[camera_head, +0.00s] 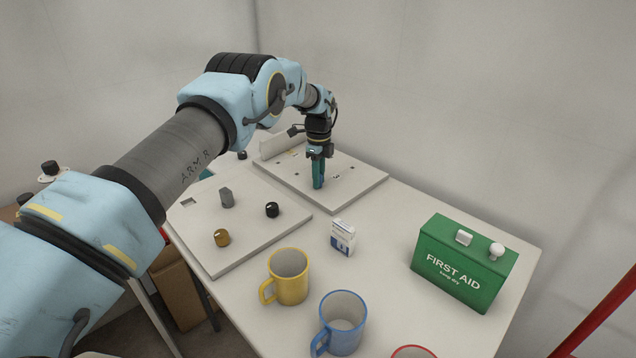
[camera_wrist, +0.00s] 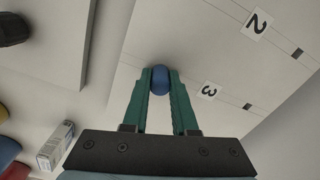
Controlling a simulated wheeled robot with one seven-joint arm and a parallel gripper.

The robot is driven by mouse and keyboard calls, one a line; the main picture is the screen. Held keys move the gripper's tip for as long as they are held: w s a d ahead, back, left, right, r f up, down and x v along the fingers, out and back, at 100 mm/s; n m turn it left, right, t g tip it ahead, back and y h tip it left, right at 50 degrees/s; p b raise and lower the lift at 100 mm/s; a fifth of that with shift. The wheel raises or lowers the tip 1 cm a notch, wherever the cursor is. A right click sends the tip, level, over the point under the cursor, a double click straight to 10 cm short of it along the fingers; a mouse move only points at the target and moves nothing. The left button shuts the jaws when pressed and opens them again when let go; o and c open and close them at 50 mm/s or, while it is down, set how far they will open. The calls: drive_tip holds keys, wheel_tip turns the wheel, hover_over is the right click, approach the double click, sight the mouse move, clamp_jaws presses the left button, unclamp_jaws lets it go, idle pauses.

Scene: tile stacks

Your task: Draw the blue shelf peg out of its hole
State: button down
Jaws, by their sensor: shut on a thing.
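The blue shelf peg (camera_wrist: 160,79) shows in the wrist view as a round blue head between the tips of my green fingers. My gripper (camera_wrist: 160,82) is shut on it, one finger on each side. In the head view my gripper (camera_head: 318,184) points down over the pale board (camera_head: 362,182) at the back of the table. The fingers hide the peg there. I cannot tell how deep the peg sits in its hole. Labels "2" (camera_wrist: 257,23) and "3" (camera_wrist: 209,91) with dark slots are beside it on the board.
A second panel with knobs (camera_head: 250,240) lies at front left. A small white box (camera_head: 342,237), a yellow mug (camera_head: 289,277), a blue mug (camera_head: 341,323) and a green first aid box (camera_head: 462,262) stand on the table. The table between the board and first aid box is clear.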

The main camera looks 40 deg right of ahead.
drive_tip(key=shift+r+p, duration=0.35)
drive_tip(key=shift+r, duration=0.65)
idle(0.7)
drive_tip(key=shift+r+p, duration=0.55)
drive_tip(key=shift+r, duration=0.85)
drive_tip(key=shift+r+p, duration=0.75)
drive_tip(key=shift+r, duration=0.75)
